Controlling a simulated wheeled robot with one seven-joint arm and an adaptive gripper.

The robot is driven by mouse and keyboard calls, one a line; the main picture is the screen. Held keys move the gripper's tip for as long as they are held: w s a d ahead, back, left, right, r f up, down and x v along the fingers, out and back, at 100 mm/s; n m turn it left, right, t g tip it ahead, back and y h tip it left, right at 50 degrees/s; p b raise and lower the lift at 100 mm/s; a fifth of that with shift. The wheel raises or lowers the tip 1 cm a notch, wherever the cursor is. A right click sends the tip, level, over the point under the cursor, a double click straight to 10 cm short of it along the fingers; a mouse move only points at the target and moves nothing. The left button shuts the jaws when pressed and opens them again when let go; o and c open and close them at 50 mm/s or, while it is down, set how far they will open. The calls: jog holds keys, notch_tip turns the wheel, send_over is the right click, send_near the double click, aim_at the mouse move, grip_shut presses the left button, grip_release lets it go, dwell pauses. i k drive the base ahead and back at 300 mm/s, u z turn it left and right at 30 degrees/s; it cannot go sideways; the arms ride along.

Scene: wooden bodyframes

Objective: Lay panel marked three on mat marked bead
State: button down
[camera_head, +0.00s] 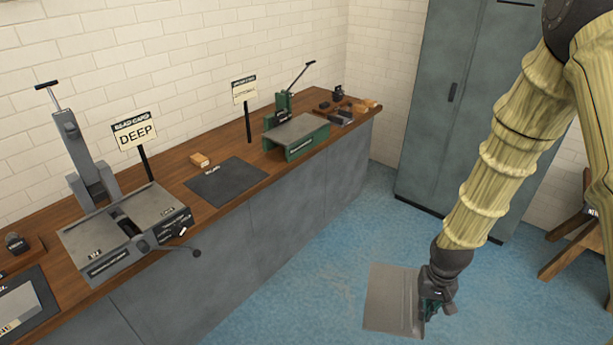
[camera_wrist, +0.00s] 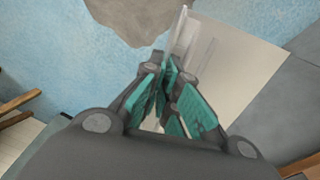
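My gripper (camera_head: 432,303) is low over the blue floor at the lower right, shut on one edge of a flat grey metal panel (camera_head: 392,298). In the wrist view the teal-padded fingers (camera_wrist: 172,80) pinch the panel (camera_wrist: 238,70) near a raised line along its edge. No number can be read on it. A dark mat (camera_head: 228,184) lies bare on the bench, with a small label too blurred to read. Another dark mat (camera_head: 48,296) at the lower left carries a light panel (camera_head: 20,312) and is cut off by the picture edge.
The wooden bench (camera_head: 205,216) runs along the wall. A grey machine (camera_head: 125,235) with a sign reading DEEP (camera_head: 136,133) stands left of the bare mat; a green machine (camera_head: 297,138) stands right. A small orange-brown block (camera_head: 200,160) sits behind the mat. A grey cabinet (camera_head: 465,110) stands behind my arm.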

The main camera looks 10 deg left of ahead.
aim_at(229, 179)
jog(key=z, duration=0.55)
jog(key=i, duration=2.45)
jog(key=u, duration=3.25)
jog(key=i, duration=0.5)
